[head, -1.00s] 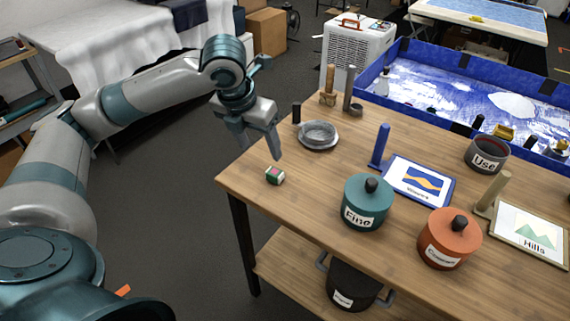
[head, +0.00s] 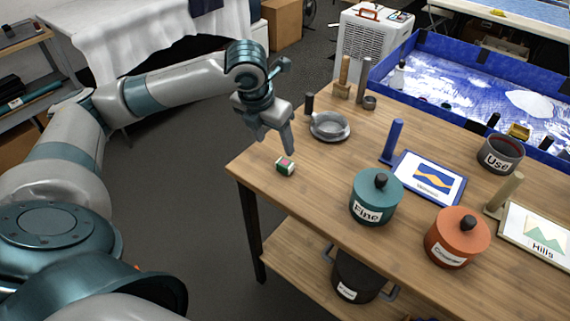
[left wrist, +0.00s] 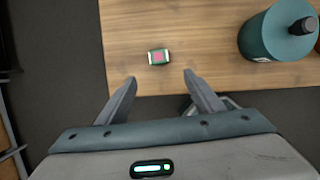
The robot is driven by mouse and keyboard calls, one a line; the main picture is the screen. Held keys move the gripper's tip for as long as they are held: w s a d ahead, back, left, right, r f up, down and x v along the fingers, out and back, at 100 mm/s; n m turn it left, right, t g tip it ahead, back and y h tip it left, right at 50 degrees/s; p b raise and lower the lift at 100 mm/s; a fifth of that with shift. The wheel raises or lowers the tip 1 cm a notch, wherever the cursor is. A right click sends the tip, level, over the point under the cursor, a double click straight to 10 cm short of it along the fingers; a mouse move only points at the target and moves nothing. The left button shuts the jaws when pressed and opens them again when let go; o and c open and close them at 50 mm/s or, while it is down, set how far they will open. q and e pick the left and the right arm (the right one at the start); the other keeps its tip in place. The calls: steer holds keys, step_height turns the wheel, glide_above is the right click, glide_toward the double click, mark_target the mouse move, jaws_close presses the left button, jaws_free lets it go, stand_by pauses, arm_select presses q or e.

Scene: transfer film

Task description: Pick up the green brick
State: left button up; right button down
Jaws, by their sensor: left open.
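The green brick (head: 285,166) is a small block with a pink patch on top and pale sides. It lies on the wooden table near its left edge. In the left wrist view the brick (left wrist: 158,57) sits beyond the fingertips, between their lines and a little apart from them. My left gripper (head: 276,144) is above the table edge, close to the brick, with its fingers pointing down. In the left wrist view my left gripper (left wrist: 160,78) is open, with nothing between the fingers. My right gripper is not in view.
A teal pot labelled Fine (head: 374,202) and an orange pot (head: 456,240) stand to the right on the table (head: 310,200). A grey metal sieve (head: 329,127) lies behind the brick. A blue post (head: 391,142) stands near a picture card (head: 430,180). The tabletop around the brick is clear.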

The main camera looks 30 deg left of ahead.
arm_select(q)
steer(key=p, duration=0.2)
glide_toward(285, 163)
step_height(285, 163, down, 3)
steer(key=shift+s+r, duration=0.1)
steer(key=shift+f, duration=0.35)
steer(key=shift+w+f+p, duration=0.3)
steer(key=shift+w+f, duration=0.2)
steer(key=x, duration=0.1)
steer(key=p+x, duration=0.1)
steer(key=x, duration=0.1)
steer(key=shift+w+r, duration=0.1)
steer(key=shift+w, duration=0.2)
steer(key=shift+w+f, duration=0.1)
steer(key=shift+f, duration=0.35)
